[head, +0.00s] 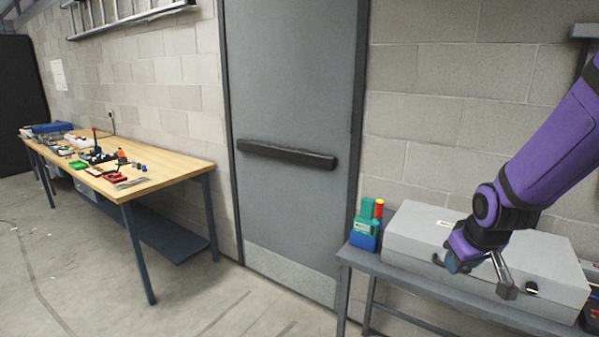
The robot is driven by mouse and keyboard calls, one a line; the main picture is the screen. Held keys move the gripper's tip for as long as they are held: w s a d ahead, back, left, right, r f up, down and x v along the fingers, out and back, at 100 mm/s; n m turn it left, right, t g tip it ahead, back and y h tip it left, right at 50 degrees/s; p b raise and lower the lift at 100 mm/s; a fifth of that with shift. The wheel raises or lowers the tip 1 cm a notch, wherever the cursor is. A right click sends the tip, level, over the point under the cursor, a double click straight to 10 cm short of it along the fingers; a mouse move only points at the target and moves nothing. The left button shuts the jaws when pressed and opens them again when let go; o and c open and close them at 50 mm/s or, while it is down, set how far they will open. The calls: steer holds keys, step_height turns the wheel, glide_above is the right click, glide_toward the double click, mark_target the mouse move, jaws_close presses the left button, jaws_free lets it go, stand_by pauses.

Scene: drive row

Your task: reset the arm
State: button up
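My purple arm (555,140) reaches in from the right edge and bends down at the wrist. My gripper (481,278) is at its lower end, in front of the grey case (412,235) on the grey bench. Its fingers look spread apart, with nothing visible between them. I cannot tell whether the gripper touches the case. The arm and gripper hide part of the case's lid and front.
The grey bench (385,272) also holds a green and blue bottle (366,228) and a red-topped yellow item. A grey door (290,95) with a black push bar stands in the middle. A wooden workbench (180,165) with tools is at left. The floor (75,265) is open.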

steer(key=s+a+r+m, duration=0.2)
steer(key=s+a+r, duration=0.1)
steer(key=s+r, duration=1.5)
steer(key=shift+s+r+y, duration=0.2)
steer(key=shift+s+y, duration=0.1)
steer(key=shift+s, duration=0.75)
stand_by(0.3)
